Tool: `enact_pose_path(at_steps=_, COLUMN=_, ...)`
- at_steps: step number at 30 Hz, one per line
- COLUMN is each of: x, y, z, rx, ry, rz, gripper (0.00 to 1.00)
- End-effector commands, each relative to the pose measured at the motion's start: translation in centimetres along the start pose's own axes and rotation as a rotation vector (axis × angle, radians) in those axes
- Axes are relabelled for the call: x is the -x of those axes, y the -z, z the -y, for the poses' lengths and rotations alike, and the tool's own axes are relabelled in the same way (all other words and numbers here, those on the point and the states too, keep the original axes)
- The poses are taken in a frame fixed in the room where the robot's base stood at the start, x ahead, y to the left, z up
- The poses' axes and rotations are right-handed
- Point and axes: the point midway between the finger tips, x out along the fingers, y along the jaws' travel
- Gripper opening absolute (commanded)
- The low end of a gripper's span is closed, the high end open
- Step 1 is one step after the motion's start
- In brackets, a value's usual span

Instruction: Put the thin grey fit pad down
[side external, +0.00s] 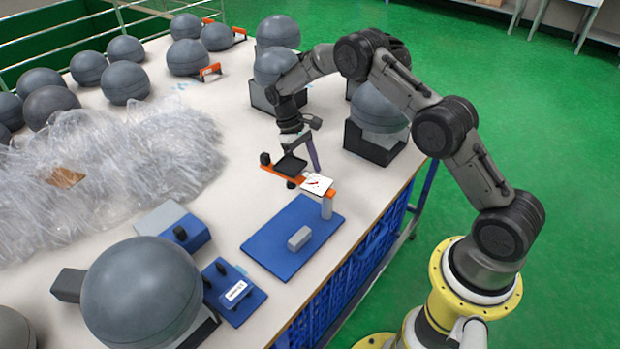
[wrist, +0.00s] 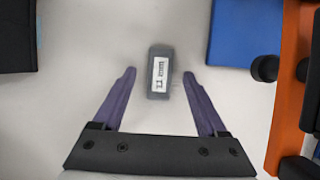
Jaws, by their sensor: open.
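A small grey pad (wrist: 160,72) with a white printed label lies over the white table top in the wrist view. It is between the tips of my gripper's (wrist: 159,76) two purple fingers. My gripper is open, with a clear gap on each side of the pad. I cannot tell from above how thick the pad is or whether it lies flat. In the side external view my gripper (side external: 312,155) points down close to the table behind an orange bar. The pad cannot be made out there.
An orange bar with a black square plate (side external: 290,165) and a white card (side external: 316,183) stands close to my gripper. A blue mat (side external: 270,242) with a grey block (side external: 299,238) is in front. Grey spheres on dark stands (side external: 370,146) and crumpled clear plastic (side external: 110,165) surround the area.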

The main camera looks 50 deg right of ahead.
Motion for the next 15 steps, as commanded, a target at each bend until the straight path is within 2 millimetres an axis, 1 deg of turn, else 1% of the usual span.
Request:
enact_pose_path(at_steps=3, x=-0.01, y=0.0, z=-0.01, rx=0.0, ry=0.0, rz=0.0, gripper=0.75)
enact_pose_path(at_steps=4, x=0.0, y=0.0, z=0.0, rx=0.0, ry=0.0, rz=0.0, gripper=0.73)
enact_pose_path(at_steps=8, x=0.01, y=0.01, z=0.0, rx=0.0, ry=0.0, rz=0.0, gripper=0.5)
enact_pose_path(at_steps=9, x=0.01, y=0.01, z=0.0, rx=0.0, ry=0.0, rz=0.0, gripper=0.43)
enact_pose_path(at_steps=11, x=0.02, y=0.01, z=0.0, rx=0.0, ry=0.0, rz=0.0, gripper=0.32)
enact_pose_path(at_steps=12, x=0.02, y=0.01, z=0.0, rx=0.0, ry=0.0, rz=0.0, gripper=0.25)
enact_pose_path(at_steps=14, x=0.02, y=0.01, z=0.0, rx=0.0, ry=0.0, rz=0.0, gripper=0.14)
enact_pose_path(at_steps=15, x=0.02, y=0.01, z=0.0, rx=0.0, ry=0.0, rz=0.0, gripper=0.07)
